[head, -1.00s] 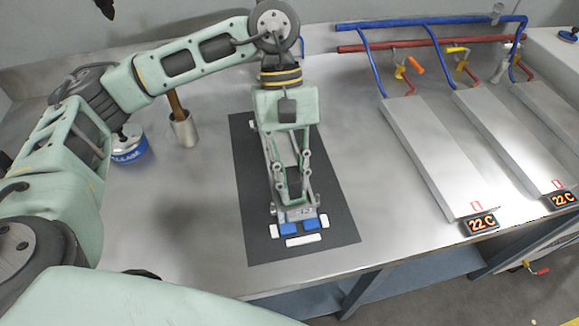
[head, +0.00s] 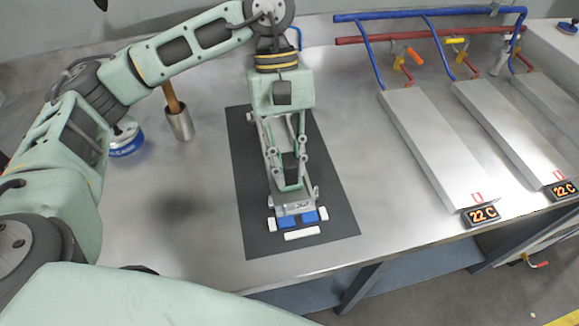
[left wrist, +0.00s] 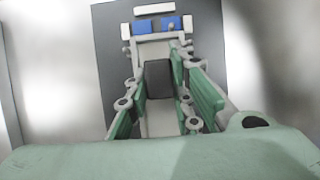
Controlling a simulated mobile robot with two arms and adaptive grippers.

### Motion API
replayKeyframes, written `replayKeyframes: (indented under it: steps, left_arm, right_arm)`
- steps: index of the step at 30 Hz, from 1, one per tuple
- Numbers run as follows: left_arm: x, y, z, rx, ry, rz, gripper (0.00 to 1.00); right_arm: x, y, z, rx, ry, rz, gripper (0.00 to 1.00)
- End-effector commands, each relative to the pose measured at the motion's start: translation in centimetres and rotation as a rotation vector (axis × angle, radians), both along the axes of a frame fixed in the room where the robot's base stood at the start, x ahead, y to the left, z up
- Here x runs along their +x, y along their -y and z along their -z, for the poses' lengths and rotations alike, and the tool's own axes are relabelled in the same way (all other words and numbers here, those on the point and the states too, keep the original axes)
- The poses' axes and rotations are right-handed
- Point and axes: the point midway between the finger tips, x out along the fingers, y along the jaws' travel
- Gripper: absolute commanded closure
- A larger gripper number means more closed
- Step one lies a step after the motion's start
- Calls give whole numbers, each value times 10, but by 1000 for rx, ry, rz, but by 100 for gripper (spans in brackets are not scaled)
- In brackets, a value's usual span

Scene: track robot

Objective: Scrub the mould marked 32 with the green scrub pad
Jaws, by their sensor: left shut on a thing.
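My left gripper (head: 297,205) points down over the dark mat (head: 335,205), towards its front end. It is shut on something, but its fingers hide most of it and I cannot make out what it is. At the fingertips are blue blocks (head: 287,222), with a white bar (head: 302,234) in front and white pieces at both sides. The blue blocks (left wrist: 145,26) and the white bar (left wrist: 155,9) also show at the top of the left wrist view. I cannot pick out the green scrub pad or a mould marked 32. My right gripper is not in view.
A metal cup (head: 181,125) with a wooden handle and a blue tin (head: 127,142) stand at the left. Grey metal plates (head: 430,145) with 22 C displays (head: 482,214) lie at the right, below blue and red pipes (head: 430,38). Bare bench lies between mat and plates.

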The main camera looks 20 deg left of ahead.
Motion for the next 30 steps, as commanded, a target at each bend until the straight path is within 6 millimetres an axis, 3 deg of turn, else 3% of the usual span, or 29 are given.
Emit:
replayKeyframes:
  steps: [30]
  left_arm:
    - [22, -16, 3, 0, 2, 0, 100]
  right_arm:
    - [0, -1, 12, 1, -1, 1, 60]
